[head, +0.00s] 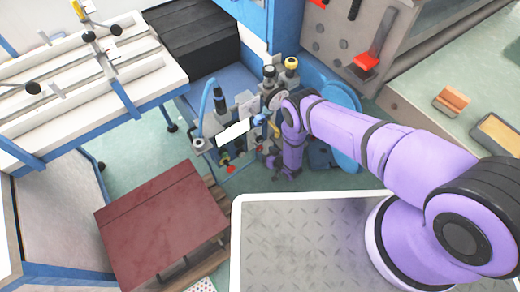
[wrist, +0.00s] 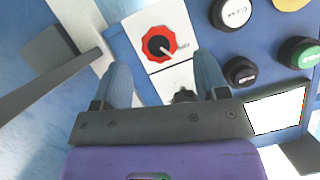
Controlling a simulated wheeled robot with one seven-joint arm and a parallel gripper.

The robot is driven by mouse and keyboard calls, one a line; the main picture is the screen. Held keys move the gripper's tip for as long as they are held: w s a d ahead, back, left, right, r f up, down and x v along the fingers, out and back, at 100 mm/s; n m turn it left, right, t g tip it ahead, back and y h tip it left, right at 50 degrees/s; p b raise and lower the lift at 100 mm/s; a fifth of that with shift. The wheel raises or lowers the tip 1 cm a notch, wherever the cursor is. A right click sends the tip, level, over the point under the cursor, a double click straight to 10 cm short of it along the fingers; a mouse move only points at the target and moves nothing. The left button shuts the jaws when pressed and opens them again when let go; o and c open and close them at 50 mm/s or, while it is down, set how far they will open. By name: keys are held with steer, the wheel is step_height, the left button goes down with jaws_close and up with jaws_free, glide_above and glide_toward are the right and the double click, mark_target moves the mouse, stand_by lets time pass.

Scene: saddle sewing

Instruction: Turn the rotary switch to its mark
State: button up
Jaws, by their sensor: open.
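The rotary switch (wrist: 160,44) shows in the wrist view as a red, notched dial with a dark centre, on a white plate. A pale pointer line seems to run from its centre toward the lower right. Its mark is too small to make out. My gripper (wrist: 162,62) is open, with one blue-grey finger on each side below the switch and nothing between them. The fingers appear apart from the dial.
A second black knob (wrist: 185,96) sits below the switch, partly hidden by my gripper. A dark red block (head: 160,225) stands at the lower left in the head view.

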mark_target(261, 150)
steer(key=shift+x, duration=2.45)
